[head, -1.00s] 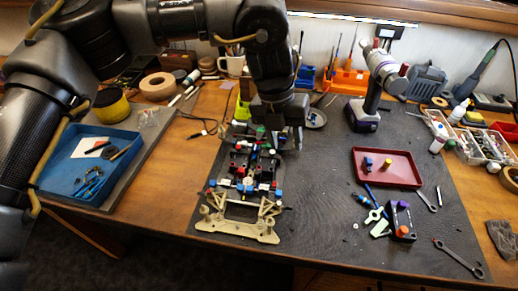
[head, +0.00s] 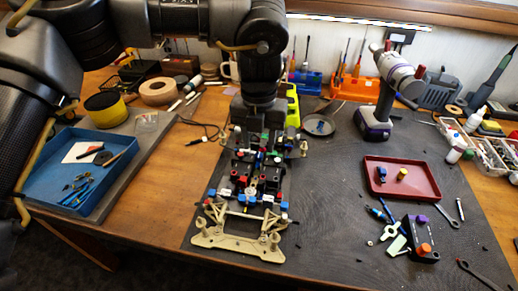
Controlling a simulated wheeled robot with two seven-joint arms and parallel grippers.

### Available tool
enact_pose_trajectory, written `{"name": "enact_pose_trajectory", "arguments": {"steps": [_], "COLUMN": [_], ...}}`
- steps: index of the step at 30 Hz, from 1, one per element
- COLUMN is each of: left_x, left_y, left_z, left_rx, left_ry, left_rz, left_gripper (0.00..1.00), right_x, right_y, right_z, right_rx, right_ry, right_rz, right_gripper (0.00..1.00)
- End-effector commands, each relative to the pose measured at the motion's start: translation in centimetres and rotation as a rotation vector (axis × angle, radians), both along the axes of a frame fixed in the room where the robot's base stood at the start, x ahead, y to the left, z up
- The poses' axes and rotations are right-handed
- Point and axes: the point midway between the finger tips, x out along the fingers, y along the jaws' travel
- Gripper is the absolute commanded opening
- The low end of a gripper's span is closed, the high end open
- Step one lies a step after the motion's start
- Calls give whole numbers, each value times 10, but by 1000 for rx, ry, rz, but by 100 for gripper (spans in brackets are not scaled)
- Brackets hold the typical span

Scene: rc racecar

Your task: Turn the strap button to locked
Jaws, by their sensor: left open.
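The RC racecar chassis (head: 240,240) lies on the dark mat, with its tan bumper end towards me. Its middle is packed with small black, red, blue, white and green parts. I cannot tell which of these small parts is the strap button, or how it is set. My left gripper (head: 259,128) points down over the far end of the chassis. It is open, and its fingertips are hard to make out against the dark parts. I cannot tell whether it touches the car. My right gripper is not in view.
A blue tray (head: 122,179) with small tools stands at the left. A red tray (head: 432,190) and a black block with coloured knobs (head: 419,247) lie at the right. A drill (head: 377,112) and a lime-green object (head: 293,112) stand behind. The mat right of the car is mostly clear.

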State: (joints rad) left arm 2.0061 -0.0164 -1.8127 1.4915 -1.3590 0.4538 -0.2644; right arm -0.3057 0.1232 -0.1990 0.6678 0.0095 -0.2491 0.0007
Motion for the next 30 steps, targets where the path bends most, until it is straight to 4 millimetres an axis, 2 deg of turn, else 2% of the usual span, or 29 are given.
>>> {"name": "enact_pose_trajectory", "arguments": {"steps": [6,18,27,30], "left_x": [0,0,0,0], "left_y": [1,1,1,1], "left_z": [-26,-33,-32,-32], "left_rx": [1,-1,-1,-1], "left_ry": [1,0,-1,-1], "left_rz": [1,2,2,1], "left_gripper": [41,40,0,0], "right_x": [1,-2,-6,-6], "right_y": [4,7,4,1], "right_z": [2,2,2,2], "right_rx": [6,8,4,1], "right_ry": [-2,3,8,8], "right_rz": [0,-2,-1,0], "right_gripper": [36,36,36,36]}}
